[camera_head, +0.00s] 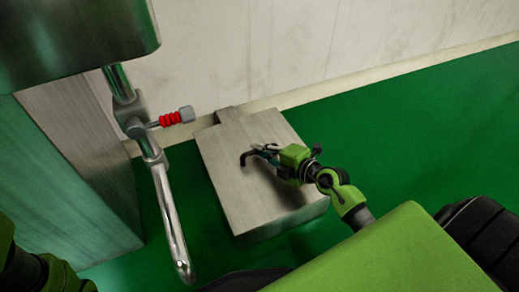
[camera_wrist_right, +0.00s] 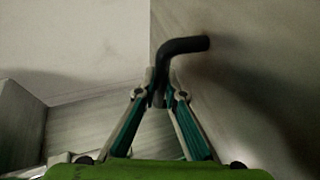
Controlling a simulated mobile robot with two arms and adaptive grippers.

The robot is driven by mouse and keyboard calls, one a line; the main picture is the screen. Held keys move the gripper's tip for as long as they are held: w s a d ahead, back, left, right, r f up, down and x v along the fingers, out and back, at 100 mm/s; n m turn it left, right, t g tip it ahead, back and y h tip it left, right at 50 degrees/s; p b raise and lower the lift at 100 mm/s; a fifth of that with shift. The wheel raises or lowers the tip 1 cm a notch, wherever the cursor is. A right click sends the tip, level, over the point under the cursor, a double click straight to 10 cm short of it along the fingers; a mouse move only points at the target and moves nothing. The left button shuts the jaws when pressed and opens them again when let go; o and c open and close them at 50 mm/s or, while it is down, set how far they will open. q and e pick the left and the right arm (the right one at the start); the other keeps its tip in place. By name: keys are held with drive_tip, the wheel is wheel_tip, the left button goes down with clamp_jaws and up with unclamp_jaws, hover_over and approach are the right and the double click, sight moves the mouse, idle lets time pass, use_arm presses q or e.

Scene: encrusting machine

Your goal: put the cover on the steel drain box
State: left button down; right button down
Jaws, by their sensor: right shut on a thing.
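The steel drain box (camera_head: 283,226) is a grey metal box on the green floor near the wall. Its top is a flat grey plate, which looks like the cover (camera_head: 235,150); I cannot tell whether a gap lies between them. A black bent handle (camera_head: 246,157) stands over the plate. My right gripper (camera_head: 264,152) is shut on this handle, above the plate. In the right wrist view the fingertips pinch the handle (camera_wrist_right: 185,45) on its straight part, and its bent end points right. Of my left arm only part shows at the lower left; its gripper is out of view.
A shiny steel pipe (camera_head: 168,205) with a red-handled valve (camera_head: 172,118) comes down just left of the box. A large steel machine (camera_head: 75,170) stands further left. The pale wall (camera_head: 300,50) is behind. Green floor (camera_head: 420,130) is free on the right.

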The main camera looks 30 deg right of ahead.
drive_tip(key=shift+w+f, duration=0.1)
drive_tip(key=shift+f, duration=0.25)
drive_tip(key=c, duration=2)
unclamp_jaws()
drive_tip(key=shift+c, duration=0.2)
drive_tip(key=shift+f, duration=0.3)
drive_tip(key=v, duration=1.2)
drive_tip(key=shift+r, duration=0.2)
